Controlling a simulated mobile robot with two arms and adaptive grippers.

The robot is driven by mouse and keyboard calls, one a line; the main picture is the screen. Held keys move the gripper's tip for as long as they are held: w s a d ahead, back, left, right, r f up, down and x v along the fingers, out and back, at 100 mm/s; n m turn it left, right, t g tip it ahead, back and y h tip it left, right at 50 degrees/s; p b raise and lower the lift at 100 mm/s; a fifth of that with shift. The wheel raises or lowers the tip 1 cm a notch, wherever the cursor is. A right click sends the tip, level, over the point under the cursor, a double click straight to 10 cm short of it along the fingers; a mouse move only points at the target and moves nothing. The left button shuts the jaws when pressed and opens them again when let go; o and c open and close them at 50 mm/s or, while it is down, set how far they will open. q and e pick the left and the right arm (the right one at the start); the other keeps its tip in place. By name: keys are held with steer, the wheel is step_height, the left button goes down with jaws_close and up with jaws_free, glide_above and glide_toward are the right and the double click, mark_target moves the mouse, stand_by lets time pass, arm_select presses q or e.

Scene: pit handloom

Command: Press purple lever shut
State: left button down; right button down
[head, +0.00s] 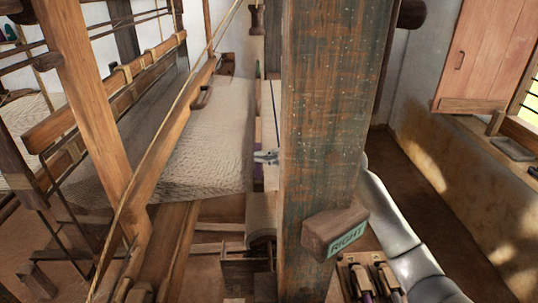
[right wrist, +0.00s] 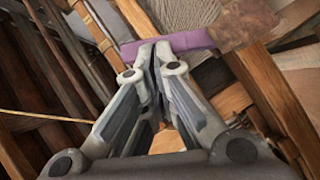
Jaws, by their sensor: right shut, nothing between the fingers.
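In the right wrist view a purple bar (right wrist: 195,40), which looks like the purple lever, lies across just beyond my fingertips. Its right end meets a worn brown piece. My right gripper (right wrist: 155,52) is shut with nothing between its fingers, and its tips overlap the bar in the picture. I cannot tell whether they touch it. In the head view the right gripper (head: 265,157) shows small beside the left edge of the thick post, which hides much of my right arm. My left gripper is not in view.
The thick worn post (head: 325,120) stands close in front. A wooden block marked RIGHT (head: 335,233) sticks out from it. Woven cloth (head: 205,150) and loom beams fill the left. Small wooden levers (head: 375,275) stand at the bottom right. Floor is clear by the right wall.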

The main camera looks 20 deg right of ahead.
steer(key=shift+d, duration=0.1)
steer(key=shift+w+m+g+b, duration=0.25)
steer(key=shift+m+g+b, duration=0.05)
